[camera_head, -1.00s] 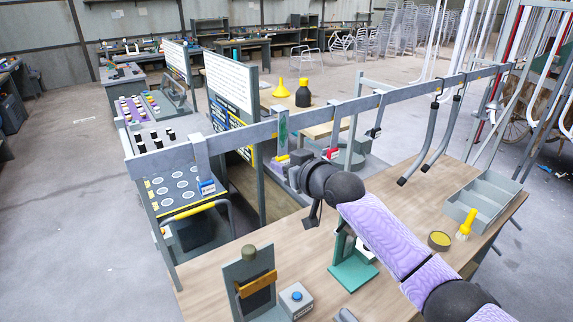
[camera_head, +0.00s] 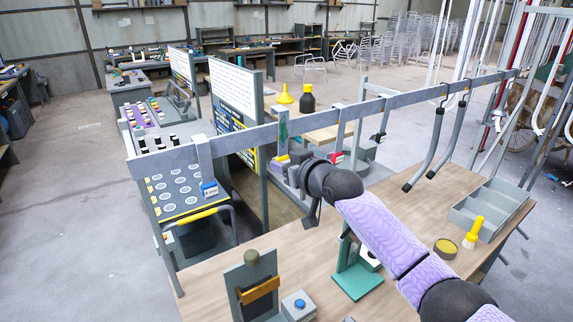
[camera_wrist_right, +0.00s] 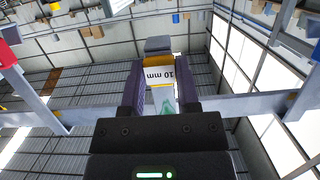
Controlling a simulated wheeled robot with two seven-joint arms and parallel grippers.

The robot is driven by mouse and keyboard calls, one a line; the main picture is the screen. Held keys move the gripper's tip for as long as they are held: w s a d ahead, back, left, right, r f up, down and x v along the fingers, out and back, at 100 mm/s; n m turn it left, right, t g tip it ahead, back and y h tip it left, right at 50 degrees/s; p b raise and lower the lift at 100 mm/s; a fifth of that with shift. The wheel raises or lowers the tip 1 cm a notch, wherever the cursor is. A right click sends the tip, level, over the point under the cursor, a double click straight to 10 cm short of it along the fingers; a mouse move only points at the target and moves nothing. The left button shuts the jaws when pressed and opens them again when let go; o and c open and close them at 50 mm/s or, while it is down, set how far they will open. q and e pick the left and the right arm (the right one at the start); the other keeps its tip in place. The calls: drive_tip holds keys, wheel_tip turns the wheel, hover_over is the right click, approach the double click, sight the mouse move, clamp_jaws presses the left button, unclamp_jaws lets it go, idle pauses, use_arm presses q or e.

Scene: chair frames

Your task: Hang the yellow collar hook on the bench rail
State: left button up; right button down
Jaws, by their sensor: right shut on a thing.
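My right gripper (camera_head: 297,168) is beside the bench rail (camera_head: 240,137), near its green mark. In the right wrist view its two dark fingers (camera_wrist_right: 160,88) are shut on the yellow collar hook (camera_wrist_right: 160,72), which shows a yellow band, a white "10 mm" label and a grey end. The rail (camera_wrist_right: 245,103) crosses behind the gripper there, with the green mark between the fingers. I cannot tell whether the hook touches the rail. In the head view the gripper and arm hide most of the hook. My left gripper is not in view.
A hook with a blue tag (camera_head: 209,188) hangs on the rail at left, one with a red tag (camera_head: 337,157) right of my gripper. Two grey bent tubes (camera_head: 427,150) hang further right. A green stand (camera_head: 358,280) and a grey tray (camera_head: 490,207) stand on the bench.

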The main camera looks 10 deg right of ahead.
drive_tip(key=shift+f+b, duration=0.85)
drive_tip(key=shift+f, duration=0.35)
drive_tip(key=shift+c, duration=1.3)
unclamp_jaws()
drive_tip(key=p+v, duration=0.8)
drive_tip(key=p, duration=0.1)
drive_tip(key=shift+p, duration=0.35)
